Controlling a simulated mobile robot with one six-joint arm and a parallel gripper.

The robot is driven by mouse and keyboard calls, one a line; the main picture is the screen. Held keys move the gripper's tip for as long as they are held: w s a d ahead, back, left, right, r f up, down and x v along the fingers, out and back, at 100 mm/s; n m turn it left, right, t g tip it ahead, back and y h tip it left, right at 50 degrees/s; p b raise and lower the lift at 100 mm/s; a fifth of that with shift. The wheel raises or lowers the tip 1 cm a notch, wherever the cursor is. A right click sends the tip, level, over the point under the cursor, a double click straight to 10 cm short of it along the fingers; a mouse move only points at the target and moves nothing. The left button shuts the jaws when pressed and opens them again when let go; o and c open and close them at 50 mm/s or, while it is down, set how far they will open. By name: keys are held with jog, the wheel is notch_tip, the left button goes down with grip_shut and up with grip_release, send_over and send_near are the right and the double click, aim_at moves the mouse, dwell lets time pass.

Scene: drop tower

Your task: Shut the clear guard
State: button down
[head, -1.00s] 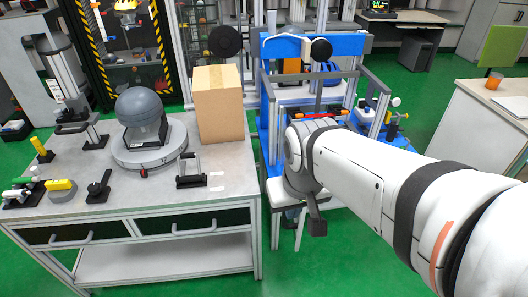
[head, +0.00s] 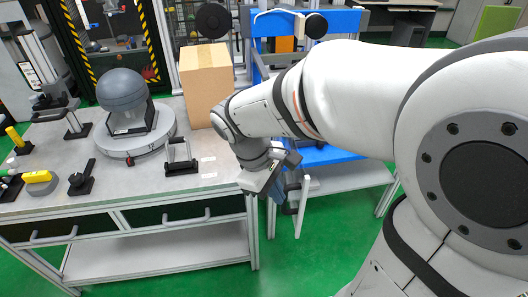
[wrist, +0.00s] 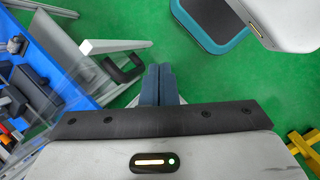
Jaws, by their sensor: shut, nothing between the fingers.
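The clear guard shows in the wrist view as a see-through panel with a white edge bar (wrist: 112,46) and a black handle (wrist: 124,70). In the head view its white bar (head: 302,208) stands out in front of the blue machine frame (head: 318,157), so the guard looks open. My gripper (wrist: 160,68) is shut and empty, with its blue-grey fingertips just right of the handle in the wrist view. A small gap shows between fingertips and handle. In the head view, my gripper (head: 277,192) is beside the bar, and my arm hides much of the machine.
A workbench (head: 60,180) with a cardboard box (head: 205,84), a grey dome (head: 122,90) and small fixtures stands at the left. In the wrist view a teal-edged dark pad (wrist: 212,20) and a yellow object (wrist: 308,150) lie over green floor. Floor right of the fingers is mostly clear.

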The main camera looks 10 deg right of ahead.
jog(key=w+a+f+n+h+b, duration=0.35)
jog(key=a+f+n+h, duration=0.2)
jog(key=a+n, duration=0.2)
jog(key=b, duration=0.2)
send_near(288, 212)
jog(key=s+d+f, duration=0.3)
jog(key=shift+s+d+t+y, duration=0.15)
jog(key=shift+d, duration=0.75)
jog(key=shift+s+d+t+y, duration=0.1)
jog(key=shift+d+t, duration=0.05)
jog(key=shift+d, duration=0.75)
